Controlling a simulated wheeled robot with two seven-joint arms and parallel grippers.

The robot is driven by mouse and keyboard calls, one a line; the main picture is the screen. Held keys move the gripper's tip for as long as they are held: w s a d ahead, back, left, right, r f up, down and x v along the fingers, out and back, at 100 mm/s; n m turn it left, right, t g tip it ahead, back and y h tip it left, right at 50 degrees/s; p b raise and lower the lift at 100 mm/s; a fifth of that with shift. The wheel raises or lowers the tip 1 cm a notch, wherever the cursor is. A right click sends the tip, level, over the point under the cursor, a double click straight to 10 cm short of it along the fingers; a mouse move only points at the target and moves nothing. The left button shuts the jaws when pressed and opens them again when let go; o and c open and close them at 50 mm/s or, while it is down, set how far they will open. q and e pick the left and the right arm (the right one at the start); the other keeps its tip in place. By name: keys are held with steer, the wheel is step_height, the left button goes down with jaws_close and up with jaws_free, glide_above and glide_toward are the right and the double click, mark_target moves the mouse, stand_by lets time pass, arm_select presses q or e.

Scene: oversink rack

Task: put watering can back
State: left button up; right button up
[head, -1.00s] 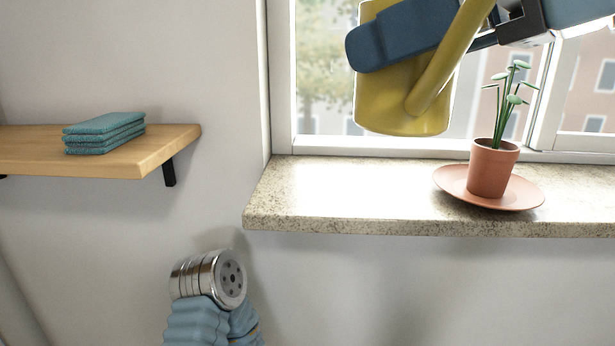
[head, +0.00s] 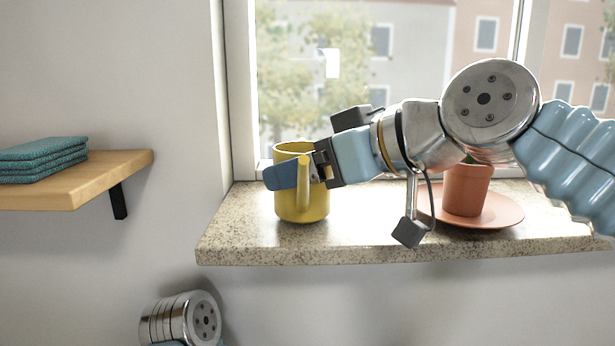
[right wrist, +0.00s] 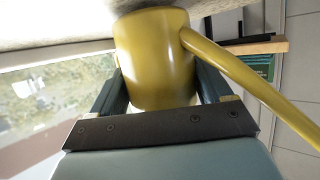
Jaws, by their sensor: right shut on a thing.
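The yellow watering can (head: 314,203) is upright at the left part of the stone window sill (head: 350,235), its base at or just above the sill; I cannot tell which. My right gripper (head: 290,174) is shut on the can, with a dark blue finger across its near side. In the right wrist view, the can (right wrist: 155,60) sits between the two fingers and its long spout or handle runs to the lower right. The part of my left arm in the head view shows no gripper.
A terracotta pot (head: 466,190) on a saucer (head: 500,212) stands right of the can, partly hidden behind my right arm. The window is behind. A wooden shelf (head: 110,172) with folded teal cloths (head: 40,158) is at the left. Bare sill lies between can and saucer.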

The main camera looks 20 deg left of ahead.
steer(key=shift+f, duration=0.2)
steer(key=shift+f, duration=0.2)
steer(key=o, duration=1.2)
steer(key=shift+r, duration=0.15)
steer(key=shift+r, duration=0.25)
steer(key=v, duration=1.2)
steer(key=shift+f, duration=0.1)
